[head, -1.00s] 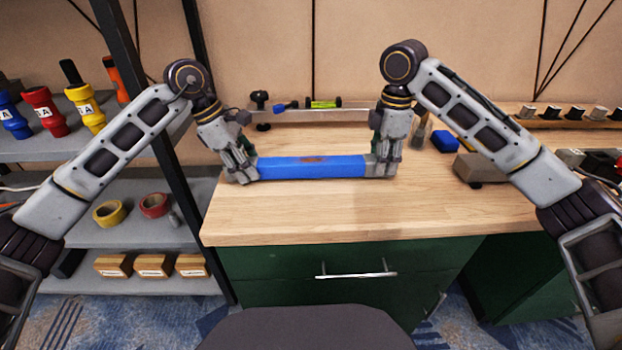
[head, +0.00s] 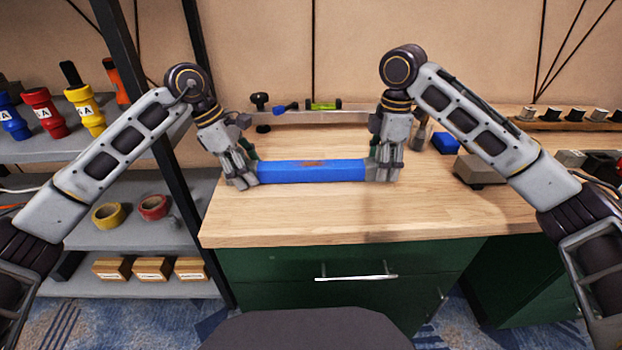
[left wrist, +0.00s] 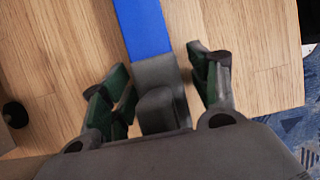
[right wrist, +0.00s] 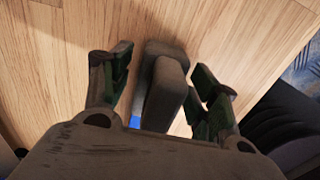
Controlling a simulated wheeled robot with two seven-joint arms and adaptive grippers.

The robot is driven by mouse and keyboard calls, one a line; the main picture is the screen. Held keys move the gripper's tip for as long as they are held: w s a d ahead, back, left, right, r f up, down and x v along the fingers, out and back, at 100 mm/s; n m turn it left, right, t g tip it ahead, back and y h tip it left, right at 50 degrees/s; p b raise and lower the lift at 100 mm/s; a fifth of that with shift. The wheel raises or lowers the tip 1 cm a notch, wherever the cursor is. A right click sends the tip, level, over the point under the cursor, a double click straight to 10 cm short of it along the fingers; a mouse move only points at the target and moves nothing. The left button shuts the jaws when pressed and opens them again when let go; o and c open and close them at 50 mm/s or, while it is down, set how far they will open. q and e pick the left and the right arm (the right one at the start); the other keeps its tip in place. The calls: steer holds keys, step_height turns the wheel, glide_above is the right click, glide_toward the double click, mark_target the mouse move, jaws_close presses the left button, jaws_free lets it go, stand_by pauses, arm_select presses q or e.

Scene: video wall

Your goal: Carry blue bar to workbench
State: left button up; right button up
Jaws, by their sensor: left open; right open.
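In the left wrist view the grey end of the blue bar (left wrist: 150,70) sits between the spread fingers (left wrist: 160,90), apart from both. My right gripper (head: 381,176) is open around the right end. In the right wrist view the grey end (right wrist: 165,80) lies between the spread fingers (right wrist: 165,85), and only a sliver of blue shows.
A shelf (head: 130,232) with tape rolls, wooden blocks and coloured flashlights stands at the left. A rail with a green level (head: 324,104) is at the back. The bench front is clear.

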arm_select(q)
steer(key=shift+v, duration=5.95)
arm_select(e)
steer(key=shift+r, duration=0.1)
steer(key=shift+r, duration=5.9)
